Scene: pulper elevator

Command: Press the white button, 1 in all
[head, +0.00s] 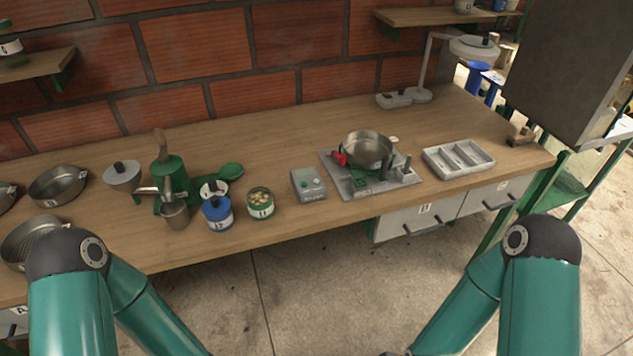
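A small grey box (309,185) stands near the front edge of the wooden bench, right of the green tin. Its top carries a green spot and small pale marks, too small to tell which is a white button. A second pale grey box (393,100) lies at the back of the bench beside the lamp base, with small light parts on top that I cannot make out. Both my arms reach down past the bottom edge of the head view, in front of the bench. Neither gripper can be made out, and neither arm touches a box.
A pot (368,150) sits on a metal plate (382,190) right of the grey box. A tin (261,203), a blue can (217,214) and a green hand mill (170,178) stand to its left. A grey divided tray (458,158) lies at right. The bench middle behind is clear.

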